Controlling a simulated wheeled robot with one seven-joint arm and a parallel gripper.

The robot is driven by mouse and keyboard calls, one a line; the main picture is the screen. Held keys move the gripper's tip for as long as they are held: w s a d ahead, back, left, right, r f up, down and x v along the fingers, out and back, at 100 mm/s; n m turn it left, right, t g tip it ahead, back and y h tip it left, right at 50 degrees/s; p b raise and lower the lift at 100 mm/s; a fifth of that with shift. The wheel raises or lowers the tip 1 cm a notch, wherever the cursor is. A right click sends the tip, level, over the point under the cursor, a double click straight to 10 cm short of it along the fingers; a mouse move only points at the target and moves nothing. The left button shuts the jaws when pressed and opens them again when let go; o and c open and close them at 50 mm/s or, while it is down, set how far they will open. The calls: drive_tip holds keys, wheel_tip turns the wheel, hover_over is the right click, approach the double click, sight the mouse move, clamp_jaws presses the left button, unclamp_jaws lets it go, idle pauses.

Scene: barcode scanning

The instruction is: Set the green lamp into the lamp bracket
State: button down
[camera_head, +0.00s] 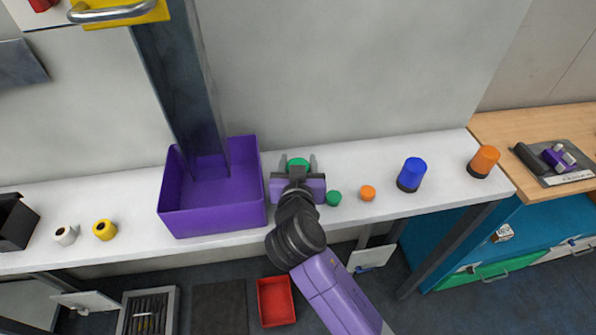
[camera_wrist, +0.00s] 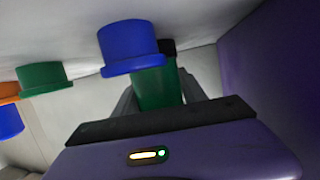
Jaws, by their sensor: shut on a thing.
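My gripper (camera_head: 298,163) is over the white bench, just right of the purple bin. It is shut on the green lamp (camera_head: 298,161), whose top shows between the fingers. In the wrist view, the green lamp (camera_wrist: 157,90) stands between the grey fingers, with a dark end at its far side. A blue cap-like piece (camera_wrist: 130,48) hides part of it there; I cannot tell whether they touch. I cannot pick out the lamp bracket in either view.
The purple bin (camera_head: 212,232) stands close left. A small green cap (camera_head: 334,198) and orange cap (camera_head: 368,193) lie close right. A blue lamp (camera_head: 412,172) and orange lamp (camera_head: 485,159) stand farther right. Yellow (camera_head: 105,230) and white (camera_head: 65,235) rolls lie left. A wall backs the bench.

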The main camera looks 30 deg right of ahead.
drive_tip(key=shift+r, duration=0.15)
wheel_tip(320, 180, up, 20)
idle(0.5)
